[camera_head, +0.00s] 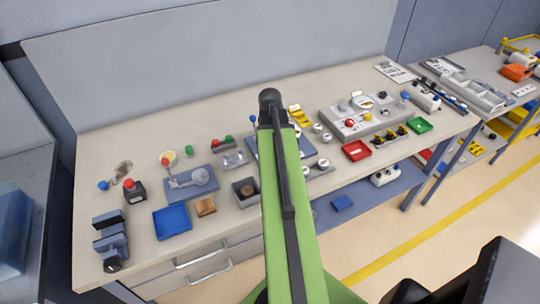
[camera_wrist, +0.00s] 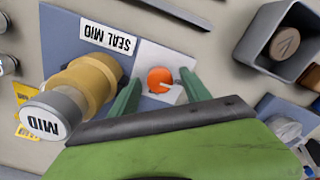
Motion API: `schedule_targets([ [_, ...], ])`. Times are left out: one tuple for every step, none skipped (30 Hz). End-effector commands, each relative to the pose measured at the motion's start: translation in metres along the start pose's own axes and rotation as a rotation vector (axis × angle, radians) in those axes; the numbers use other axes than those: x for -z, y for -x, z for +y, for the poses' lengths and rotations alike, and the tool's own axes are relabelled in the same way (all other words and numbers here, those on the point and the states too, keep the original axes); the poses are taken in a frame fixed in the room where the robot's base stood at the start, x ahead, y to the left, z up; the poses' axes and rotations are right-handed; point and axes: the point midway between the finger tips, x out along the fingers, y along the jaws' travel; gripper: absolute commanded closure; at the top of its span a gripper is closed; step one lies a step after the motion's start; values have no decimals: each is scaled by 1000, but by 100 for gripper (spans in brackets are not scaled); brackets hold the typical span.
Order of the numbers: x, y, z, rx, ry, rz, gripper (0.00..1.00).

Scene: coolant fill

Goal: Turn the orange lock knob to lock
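The orange lock knob (camera_wrist: 160,79) shows in the wrist view as a small round disc with a pale pointer mark, on a light square plate (camera_wrist: 168,57). My gripper (camera_wrist: 159,77) has its two green fingers apart, one at each side of the knob in the picture. Gaps show between fingers and knob, so it is not gripped. I cannot tell how far the fingertips are above the plate. In the head view my arm hides the knob and the gripper.
A brass cylinder with a grey cap marked MID (camera_wrist: 43,119) stands left of the gripper, close to the left finger. A SEAL MID label (camera_wrist: 108,38) lies beside the knob plate. A grey open box (camera_wrist: 262,62) is at the right. The workbench (camera_head: 140,150) is crowded with parts.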

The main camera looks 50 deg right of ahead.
Motion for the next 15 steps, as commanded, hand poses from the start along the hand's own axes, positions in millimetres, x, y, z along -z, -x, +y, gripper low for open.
schedule_targets([
  [0, 0, 0, 0, 0, 0, 50],
  [0, 0, 0, 0, 0, 0, 54],
  [0, 0, 0, 0, 0, 0, 59],
  [0, 0, 0, 0, 0, 0, 63],
  [0, 0, 0, 0, 0, 0, 67],
  [0, 0, 0, 0, 0, 0, 72],
  [0, 0, 0, 0, -1, 0, 76],
  [0, 0, 0, 0, 0, 0, 80],
  [0, 0, 0, 0, -1, 0, 85],
  [0, 0, 0, 0, -1, 0, 89],
  [0, 0, 0, 0, -1, 0, 93],
  [0, 0, 0, 0, -1, 0, 98],
  [0, 0, 0, 0, -1, 0, 100],
  [0, 0, 0, 0, -1, 0, 100],
  [0, 0, 0, 0, -1, 0, 100],
])
